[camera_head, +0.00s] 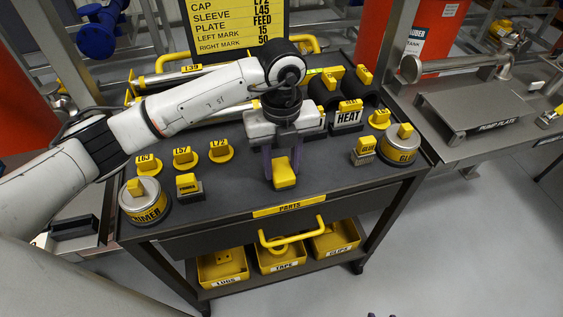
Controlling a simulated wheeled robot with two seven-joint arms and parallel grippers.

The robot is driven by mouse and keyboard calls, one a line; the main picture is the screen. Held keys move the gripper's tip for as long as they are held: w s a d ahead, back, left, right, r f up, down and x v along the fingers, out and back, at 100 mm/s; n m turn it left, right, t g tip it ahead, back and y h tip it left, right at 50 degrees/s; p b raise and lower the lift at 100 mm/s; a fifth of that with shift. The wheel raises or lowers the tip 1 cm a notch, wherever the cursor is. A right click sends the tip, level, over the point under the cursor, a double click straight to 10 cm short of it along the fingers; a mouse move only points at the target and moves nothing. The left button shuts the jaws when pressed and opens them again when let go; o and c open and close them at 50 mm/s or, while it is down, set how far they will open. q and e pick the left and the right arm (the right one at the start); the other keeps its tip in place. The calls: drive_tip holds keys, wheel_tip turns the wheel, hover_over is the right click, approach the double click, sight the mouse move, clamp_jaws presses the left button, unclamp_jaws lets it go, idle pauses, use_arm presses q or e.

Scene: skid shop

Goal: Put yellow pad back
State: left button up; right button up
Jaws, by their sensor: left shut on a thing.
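My left gripper (283,172) reaches down over the middle of the dark cart top, in the camera_head view. Its fingers are shut on a yellow pad (285,180), a small block with a bright yellow face. The pad is at or just above the cart top; I cannot tell whether it touches. The fingers and wrist hide part of it and the surface behind. Two tiny dark tips show at the bottom edge of the view, perhaps my right gripper; its jaws cannot be made out.
A PRIMER can (143,200) and small block (188,186) stand left. Yellow-based tags L63 (147,164), L57 and L72 stand behind. A HEAT block (346,118), glue block (364,152) and can (399,148) stand right. Labelled yellow bins (222,268) sit below.

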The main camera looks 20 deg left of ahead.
sight(281, 167)
use_arm(q)
drive_tip(key=o, duration=1)
drive_tip(key=shift+f, duration=0.1)
wheel_tip(281, 167, up, 12)
drive_tip(key=shift+r, duration=0.2)
